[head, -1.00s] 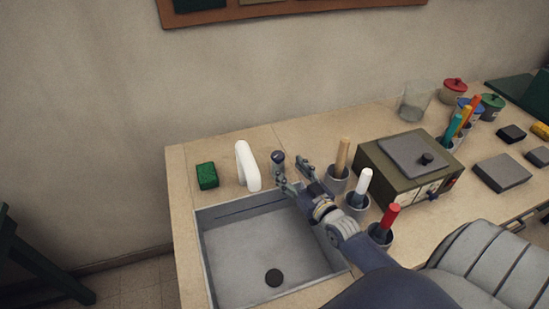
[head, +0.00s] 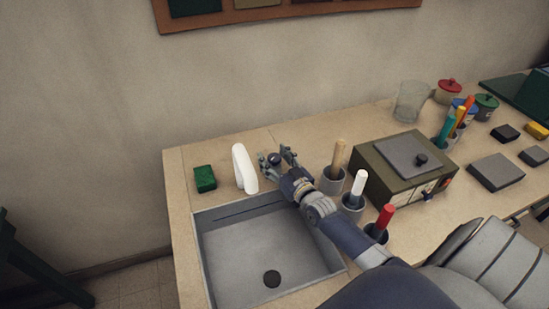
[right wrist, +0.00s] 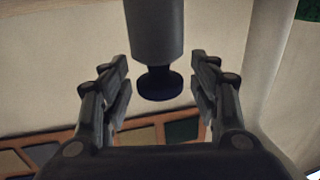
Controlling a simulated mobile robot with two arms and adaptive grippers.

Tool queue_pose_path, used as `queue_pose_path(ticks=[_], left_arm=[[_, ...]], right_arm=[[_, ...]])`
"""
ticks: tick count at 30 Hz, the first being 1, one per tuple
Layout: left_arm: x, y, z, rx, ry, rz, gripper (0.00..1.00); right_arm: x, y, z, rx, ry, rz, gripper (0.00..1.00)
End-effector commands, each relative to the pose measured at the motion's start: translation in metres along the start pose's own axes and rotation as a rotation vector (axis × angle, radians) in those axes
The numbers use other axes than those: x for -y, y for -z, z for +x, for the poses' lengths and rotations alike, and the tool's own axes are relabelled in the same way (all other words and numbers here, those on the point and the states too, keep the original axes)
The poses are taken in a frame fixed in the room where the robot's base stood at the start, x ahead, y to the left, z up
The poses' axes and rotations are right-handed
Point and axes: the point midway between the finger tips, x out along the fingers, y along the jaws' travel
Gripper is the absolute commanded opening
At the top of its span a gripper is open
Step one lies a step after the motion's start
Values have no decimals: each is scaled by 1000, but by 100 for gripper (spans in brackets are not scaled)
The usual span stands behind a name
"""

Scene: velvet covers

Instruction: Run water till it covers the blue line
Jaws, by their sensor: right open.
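The grey sink (head: 225,252) is set into the counter. A dark line (head: 247,208) runs along its inner back wall, and a black round plug or drain (head: 271,279) is on its floor. I see no water in it. The white spout (head: 243,168) stands behind the sink. Right of it is the tap knob (head: 274,159), a dark blue cap on a grey post (right wrist: 155,30). My right gripper (head: 277,156) is open, its fingers on either side of the knob. In the right wrist view the knob (right wrist: 159,84) sits between the fingers with gaps. My left gripper is out of view.
A green sponge (head: 205,178) lies left of the spout. Holders with a tan (head: 339,155), a white (head: 359,183) and a red handle (head: 385,217) stand close right of my right arm. An olive box (head: 405,170) is beyond them.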

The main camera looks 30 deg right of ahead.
Motion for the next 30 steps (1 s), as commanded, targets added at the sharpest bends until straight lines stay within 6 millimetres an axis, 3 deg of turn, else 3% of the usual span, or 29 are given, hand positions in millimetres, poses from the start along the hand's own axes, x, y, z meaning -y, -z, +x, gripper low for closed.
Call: queue_pose_path(ticks=[1,7,14,30], left_arm=[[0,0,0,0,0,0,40],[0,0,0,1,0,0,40],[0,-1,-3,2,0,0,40],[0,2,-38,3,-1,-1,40]], right_arm=[[0,0,0,0,0,0,56],[0,0,0,0,0,0,11],[0,2,0,-2,-11,2,11],[-1,6,1,-8,-235,7,11]])
